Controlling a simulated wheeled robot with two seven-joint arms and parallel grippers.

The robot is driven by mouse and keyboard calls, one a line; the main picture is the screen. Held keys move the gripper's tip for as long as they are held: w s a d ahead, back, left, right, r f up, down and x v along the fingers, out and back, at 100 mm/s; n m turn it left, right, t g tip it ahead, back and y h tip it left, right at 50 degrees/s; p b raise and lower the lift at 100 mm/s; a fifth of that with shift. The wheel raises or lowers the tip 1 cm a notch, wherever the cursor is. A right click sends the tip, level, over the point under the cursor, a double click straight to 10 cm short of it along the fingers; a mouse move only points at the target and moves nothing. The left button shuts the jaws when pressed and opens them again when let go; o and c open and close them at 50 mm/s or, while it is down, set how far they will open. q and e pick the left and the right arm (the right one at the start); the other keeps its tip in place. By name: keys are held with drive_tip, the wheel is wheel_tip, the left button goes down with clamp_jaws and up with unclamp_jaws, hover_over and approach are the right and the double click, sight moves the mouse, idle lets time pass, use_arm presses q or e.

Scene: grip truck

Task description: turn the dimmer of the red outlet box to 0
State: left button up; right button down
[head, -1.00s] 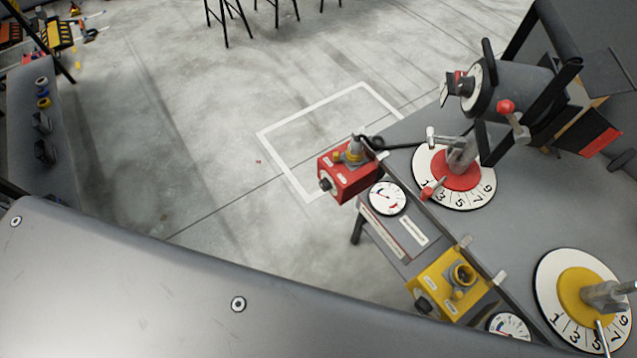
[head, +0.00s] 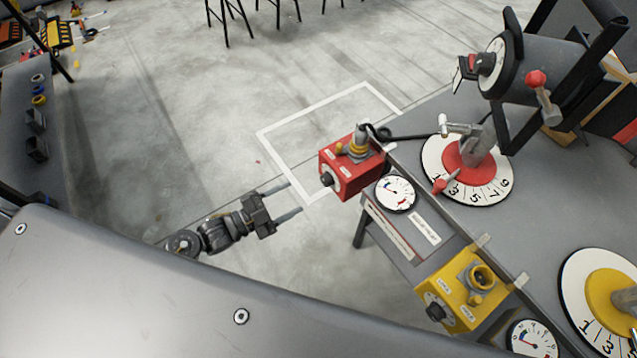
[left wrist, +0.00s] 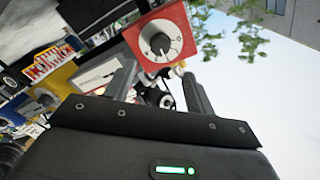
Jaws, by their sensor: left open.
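The red outlet box (head: 350,167) is at the edge of the table, with a plug and cable on its top. Its black dimmer knob (head: 327,179) is on the side facing my left gripper. In the left wrist view the dimmer knob (left wrist: 161,44) sits on a round pale dial on the red box (left wrist: 182,27); the dial's numbers are too small to read. My left gripper (head: 295,199) is open and empty, left of the knob and apart from it. In the left wrist view its fingers (left wrist: 160,88) point toward the red box. My right gripper is not in view.
A yellow outlet box (head: 462,290) and a round gauge (head: 396,193) are along the same table edge. A red-centred number dial (head: 468,168) and a spotlight (head: 530,68) stand behind. Open floor lies left of the red box.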

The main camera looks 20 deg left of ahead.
sight(323, 182)
use_arm(q)
drive_tip(key=p+x, duration=0.1)
drive_tip(key=x, duration=0.7)
drive_tip(key=shift+w+d, duration=0.2)
drive_tip(key=shift+d, duration=0.05)
drive_tip(key=shift+w+d, duration=0.3)
drive_tip(key=shift+w, duration=0.05)
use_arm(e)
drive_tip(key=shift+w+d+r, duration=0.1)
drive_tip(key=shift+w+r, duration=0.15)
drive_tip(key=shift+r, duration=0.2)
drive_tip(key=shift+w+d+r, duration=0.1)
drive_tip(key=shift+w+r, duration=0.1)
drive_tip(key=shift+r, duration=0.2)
use_arm(q)
drive_tip(key=c, duration=1)
